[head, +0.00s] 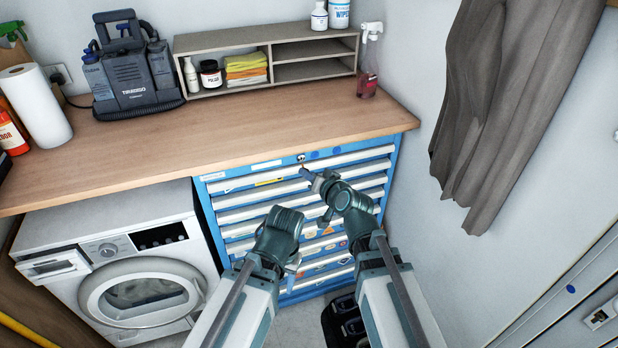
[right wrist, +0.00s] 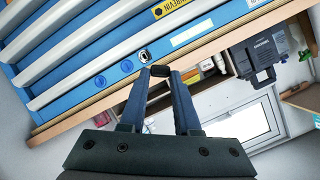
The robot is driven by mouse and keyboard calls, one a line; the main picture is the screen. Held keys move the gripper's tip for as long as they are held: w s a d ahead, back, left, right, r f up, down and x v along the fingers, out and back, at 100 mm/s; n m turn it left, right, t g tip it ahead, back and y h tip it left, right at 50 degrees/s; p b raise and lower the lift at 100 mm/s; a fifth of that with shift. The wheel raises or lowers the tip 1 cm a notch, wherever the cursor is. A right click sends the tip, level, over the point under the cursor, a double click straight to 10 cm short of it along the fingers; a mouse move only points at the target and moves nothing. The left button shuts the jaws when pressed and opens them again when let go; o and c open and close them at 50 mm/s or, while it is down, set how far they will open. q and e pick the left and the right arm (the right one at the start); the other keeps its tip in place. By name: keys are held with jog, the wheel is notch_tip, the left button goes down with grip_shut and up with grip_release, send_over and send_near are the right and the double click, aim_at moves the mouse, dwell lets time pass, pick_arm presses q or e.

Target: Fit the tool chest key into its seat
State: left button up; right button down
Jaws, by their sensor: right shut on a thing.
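The blue tool chest (head: 205,203) stands under the wooden worktop, its white-fronted drawers shut. Its round lock seat (head: 300,158) is at the top edge of the front, and it also shows in the right wrist view (right wrist: 144,56). My right gripper (head: 306,172) is just in front of and below the seat. It is shut on the small dark key (right wrist: 160,70), which is between its fingertips. The key's tip appears close to the seat; I cannot tell whether they touch. My left gripper (head: 292,264) hangs low before the drawers, its jaws unclear.
The worktop (head: 240,130) overhangs the chest just above the seat. A washing machine (head: 130,260) stands to the left. A wall with a grey curtain (head: 500,100) is to the right. A shelf unit (head: 300,75), a spray bottle (head: 368,75) and a grey machine (head: 130,80) stand at the back.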

jog(key=w+d+f+m+t+y+b, duration=0.1)
jog(key=d+f+m+y+b, duration=0.2)
jog(key=f+m+y+b, duration=0.2)
jog(key=m+y+b, duration=0.1)
jog(key=m+b, duration=0.2)
jog(key=b, duration=0.4)
jog(key=shift+w+f+b, duration=0.25)
jog(key=shift+f+b, duration=0.1)
jog(key=shift+d, duration=0.15)
jog(key=shift+w, duration=0.1)
jog(key=shift+w+a, duration=0.3)
jog(key=shift+w, duration=0.6)
jog(key=shift+w+a, duration=0.3)
jog(key=shift+w, duration=0.6)
jog(key=shift+w+a, duration=0.3)
jog(key=shift+w, duration=0.6)
jog(key=shift+w+a, duration=0.25)
jog(key=shift+w, duration=0.5)
jog(key=shift+w+a, duration=0.25)
jog(key=shift+w, duration=0.5)
jog(key=shift+c, duration=2.3)
grip_release()
jog(key=shift+s, duration=0.15)
